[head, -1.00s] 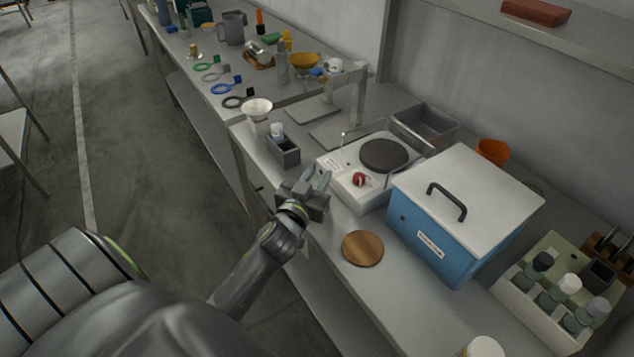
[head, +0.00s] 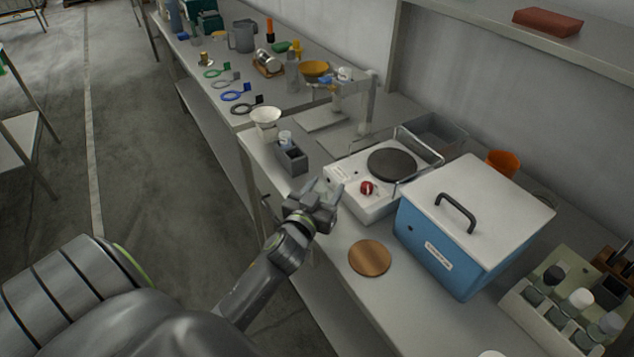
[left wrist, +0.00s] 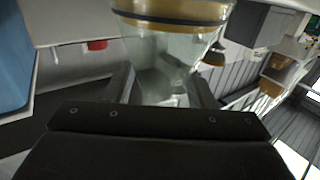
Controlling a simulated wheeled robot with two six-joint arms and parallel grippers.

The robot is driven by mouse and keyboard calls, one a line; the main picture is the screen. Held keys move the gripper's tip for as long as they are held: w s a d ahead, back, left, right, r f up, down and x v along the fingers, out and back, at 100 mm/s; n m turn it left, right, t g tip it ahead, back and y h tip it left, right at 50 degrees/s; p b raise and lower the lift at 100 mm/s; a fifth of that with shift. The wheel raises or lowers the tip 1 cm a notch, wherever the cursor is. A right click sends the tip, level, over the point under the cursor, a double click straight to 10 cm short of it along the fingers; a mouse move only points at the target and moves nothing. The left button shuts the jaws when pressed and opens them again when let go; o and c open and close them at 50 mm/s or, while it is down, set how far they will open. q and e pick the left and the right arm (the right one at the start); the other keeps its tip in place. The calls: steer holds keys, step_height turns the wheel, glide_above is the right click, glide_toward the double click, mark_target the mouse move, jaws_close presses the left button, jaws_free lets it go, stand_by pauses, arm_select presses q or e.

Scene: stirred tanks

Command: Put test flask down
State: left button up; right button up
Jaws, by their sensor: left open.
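A clear glass flask (left wrist: 172,50) with amber liquid shows large in the left wrist view, upside down in that picture. Its narrower part lies between the two fingers of my left gripper (left wrist: 163,82). I cannot tell whether the fingers touch it. In the head view my left gripper (head: 322,190) is open at the bench's front edge, left of the hotplate (head: 372,178). I cannot make out the flask there. My right gripper is not in view.
A round wooden disc (head: 369,258) lies on the bench in front of the lidded blue bath (head: 445,245). A dark grey holder (head: 292,158) stands left of the hotplate. A bottle rack (head: 530,318) is at the lower right.

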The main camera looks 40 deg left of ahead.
arm_select(q)
steer(key=shift+s, duration=0.15)
steer(key=s+d+b, duration=0.2)
steer(key=s+d, duration=0.1)
steer(key=s, duration=1.4)
steer(key=shift+b, duration=0.3)
steer(key=shift+r, duration=0.1)
